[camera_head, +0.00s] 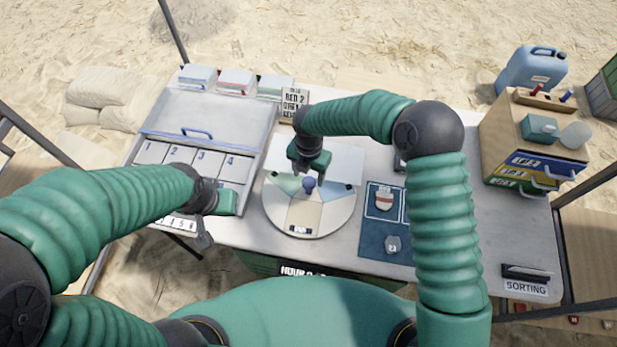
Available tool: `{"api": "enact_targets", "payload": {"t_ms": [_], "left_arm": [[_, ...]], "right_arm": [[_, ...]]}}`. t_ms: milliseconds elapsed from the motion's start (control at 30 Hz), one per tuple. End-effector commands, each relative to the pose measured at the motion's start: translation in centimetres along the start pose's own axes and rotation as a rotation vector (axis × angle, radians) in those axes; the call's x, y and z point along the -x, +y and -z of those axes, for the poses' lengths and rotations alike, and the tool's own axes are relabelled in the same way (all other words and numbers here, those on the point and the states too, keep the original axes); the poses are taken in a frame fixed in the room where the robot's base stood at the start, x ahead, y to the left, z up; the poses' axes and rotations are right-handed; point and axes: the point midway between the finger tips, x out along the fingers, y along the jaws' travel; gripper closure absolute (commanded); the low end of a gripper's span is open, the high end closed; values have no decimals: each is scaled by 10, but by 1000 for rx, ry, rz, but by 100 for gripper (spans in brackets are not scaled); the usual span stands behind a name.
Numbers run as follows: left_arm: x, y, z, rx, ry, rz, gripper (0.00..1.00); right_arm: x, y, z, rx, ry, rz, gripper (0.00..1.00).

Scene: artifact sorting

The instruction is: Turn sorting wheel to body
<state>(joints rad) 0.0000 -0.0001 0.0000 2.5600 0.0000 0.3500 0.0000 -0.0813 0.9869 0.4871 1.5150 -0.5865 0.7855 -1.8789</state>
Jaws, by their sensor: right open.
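The sorting wheel (308,228) is a round disc with coloured sectors, lying on the table in front of my body. A blue knob (309,184) stands near its middle. A beige sector with a small dark-framed label faces my body; a green sector lies at the left and a blue one at the right. My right gripper (308,168) is open, pointing down over the far part of the wheel, close to the knob. I cannot tell whether it touches the knob. My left gripper (228,203) is left of the wheel, near the numbered case; its fingers are not clear.
A numbered case (208,135) with a lid stands at the left. A blue mat (373,239) with a pale pot-shaped piece and a small tagged item lies right of the wheel. A drawer box (530,145) stands at the right.

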Motion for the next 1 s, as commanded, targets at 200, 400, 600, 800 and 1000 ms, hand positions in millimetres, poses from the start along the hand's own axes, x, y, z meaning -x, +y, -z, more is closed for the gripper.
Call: {"api": "enact_targets", "payload": {"t_ms": [200, 400, 600, 800, 1000], "left_arm": [[-3, 0, -1, 0, 0, 0, 100], [-4, 0, -1, 0, 0, 0, 100], [-4, 0, -1, 0, 0, 0, 100], [-4, 0, -1, 0, 0, 0, 100], [-4, 0, -1, 0, 0, 0, 100]], "right_arm": [[65, 1, -2, 0, -5, -3, 41], [116, 2, -1, 1, -2, -2, 41], [137, 2, -1, 1, 0, -1, 41], [138, 2, -1, 1, 1, 0, 41], [138, 2, -1, 1, 1, 0, 41]]}}
